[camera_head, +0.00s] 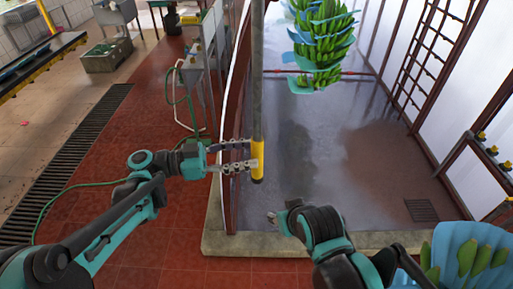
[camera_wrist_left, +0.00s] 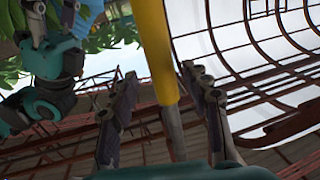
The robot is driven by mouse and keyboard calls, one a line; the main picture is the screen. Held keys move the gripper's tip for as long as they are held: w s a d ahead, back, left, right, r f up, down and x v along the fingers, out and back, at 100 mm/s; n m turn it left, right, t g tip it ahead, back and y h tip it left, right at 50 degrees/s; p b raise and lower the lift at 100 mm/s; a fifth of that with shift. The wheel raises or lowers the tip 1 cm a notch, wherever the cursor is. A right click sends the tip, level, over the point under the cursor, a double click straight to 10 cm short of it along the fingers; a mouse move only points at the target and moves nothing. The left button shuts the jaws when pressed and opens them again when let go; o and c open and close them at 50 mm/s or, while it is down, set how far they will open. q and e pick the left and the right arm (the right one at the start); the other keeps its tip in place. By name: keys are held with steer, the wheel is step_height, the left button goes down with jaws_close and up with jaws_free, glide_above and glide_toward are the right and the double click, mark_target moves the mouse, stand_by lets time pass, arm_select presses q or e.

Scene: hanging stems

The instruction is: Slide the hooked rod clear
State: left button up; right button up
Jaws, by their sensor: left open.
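The rod (camera_head: 257,90) hangs upright in the head view, a long grey shaft with a yellow lower end (camera_head: 257,160). Its upper end is out of the frame, so no hook shows. My left gripper (camera_head: 244,155) is open at the yellow section, its fingers reaching in from the left. In the left wrist view the yellow section (camera_wrist_left: 158,50) runs between the two spread fingers (camera_wrist_left: 158,77); contact cannot be told. My right gripper (camera_head: 274,216) is low, below and right of the rod's end, apart from it; its jaws are too small to read.
A banana bunch (camera_head: 322,45) with blue sheets hangs right of the rod. A low concrete kerb (camera_head: 265,242) borders the wet floor (camera_head: 320,150). Another blue-wrapped bunch (camera_head: 475,255) sits at lower right. A metal stand with hoses (camera_head: 195,75) is behind my left arm.

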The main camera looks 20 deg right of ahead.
mark_target(257, 151)
arm_select(q)
steer(key=d, duration=0.3)
steer(key=shift+d, duration=0.25)
steer(key=shift+a, duration=0.1)
jaws_close()
